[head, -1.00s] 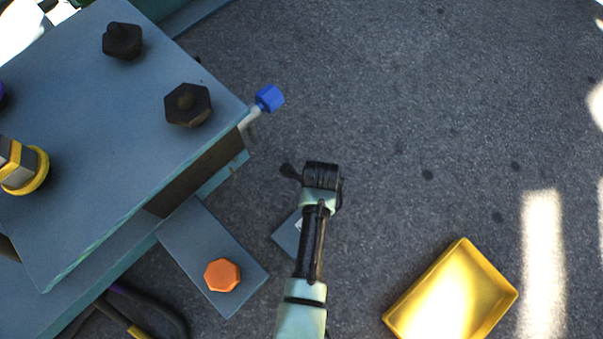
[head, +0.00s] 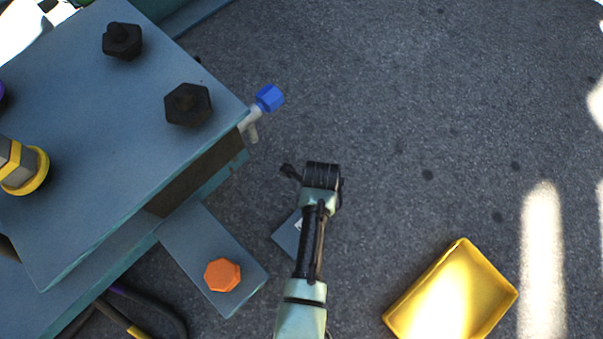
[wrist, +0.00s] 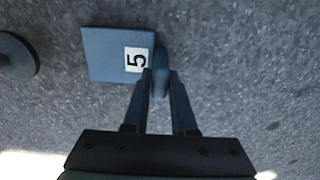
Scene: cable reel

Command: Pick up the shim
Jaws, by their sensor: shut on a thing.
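The shim is a flat blue-grey square plate (wrist: 108,55) with a white label reading 5, seen in the wrist view. A rounded upright tab (wrist: 160,76) stands at its right edge. My gripper (wrist: 162,80) has its two fingers on either side of this tab and is shut on it. In the head view a corner of the shim (head: 287,238) shows left of my arm, and the rest is hidden under the arm. I cannot tell whether the shim is clear of the ground.
A large blue-grey block (head: 110,140) with dark hex bolts fills the left. A blue-capped fitting (head: 269,98) sticks out from it. A plate with an orange hex knob (head: 222,275) lies left of my arm. A yellow tray (head: 452,295) sits at lower right. Open asphalt spreads right.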

